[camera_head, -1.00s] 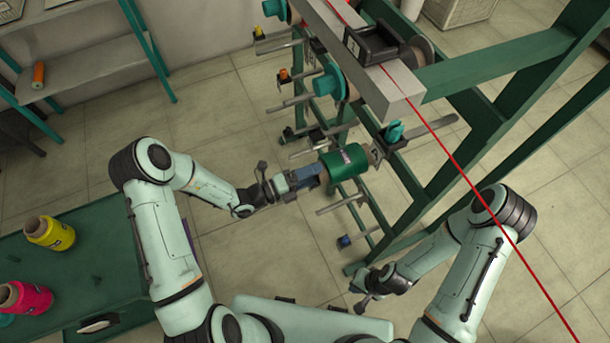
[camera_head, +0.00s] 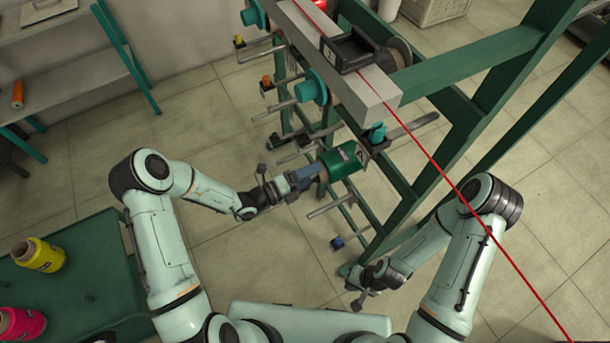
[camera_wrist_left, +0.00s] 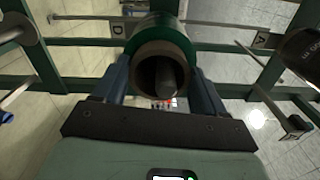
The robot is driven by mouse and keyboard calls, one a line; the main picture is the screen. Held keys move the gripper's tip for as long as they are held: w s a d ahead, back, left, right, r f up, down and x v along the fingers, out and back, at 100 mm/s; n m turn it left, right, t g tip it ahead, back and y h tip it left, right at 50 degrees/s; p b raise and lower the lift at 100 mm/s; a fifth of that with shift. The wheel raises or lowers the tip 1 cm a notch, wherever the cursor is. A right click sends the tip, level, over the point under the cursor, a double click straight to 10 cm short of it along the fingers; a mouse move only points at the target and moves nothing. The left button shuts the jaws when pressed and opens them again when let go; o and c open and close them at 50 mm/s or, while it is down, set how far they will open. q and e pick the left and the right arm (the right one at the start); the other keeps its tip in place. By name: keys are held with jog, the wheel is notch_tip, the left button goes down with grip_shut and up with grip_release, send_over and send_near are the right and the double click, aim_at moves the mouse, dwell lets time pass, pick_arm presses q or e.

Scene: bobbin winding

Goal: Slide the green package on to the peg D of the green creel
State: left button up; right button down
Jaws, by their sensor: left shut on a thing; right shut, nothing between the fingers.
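The green package (camera_head: 342,162) is a green cylinder in my left gripper (camera_head: 314,174), held against the green creel (camera_head: 465,62). The left wrist view shows the package (camera_wrist_left: 165,25) from its open end, with the left gripper's fingers (camera_wrist_left: 163,90) on both sides of it. A grey rounded rod end (camera_wrist_left: 167,80) shows inside its bore; the package hides most of that rod. My right gripper (camera_head: 358,290) is shut and empty, low beside the creel's foot.
Bare pegs (camera_head: 330,208) stick out of the creel around the package. A beam with a black guide (camera_head: 352,50) and a taut red thread (camera_head: 430,157) pass above. Yellow (camera_head: 40,255) and pink (camera_head: 20,325) cones stand on the green table at left.

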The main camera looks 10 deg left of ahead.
pick_arm(q)
jog(key=shift+f, duration=0.45)
pick_arm(e)
jog(key=shift+s+f, duration=0.15)
dwell(0.3)
dwell(0.4)
pick_arm(q)
jog(key=o, duration=1.7)
jog(key=shift+f, duration=0.1)
jog(key=shift+s+a, duration=0.15)
jog(key=shift+a, duration=0.1)
jog(key=b+v, duration=0.1)
jog(key=v, duration=1.1)
jog(key=shift+s+a+b, duration=0.25)
jog(key=shift+b, duration=0.05)
pick_arm(e)
jog(key=shift+s+f, duration=0.85)
jog(key=shift+f, duration=0.1)
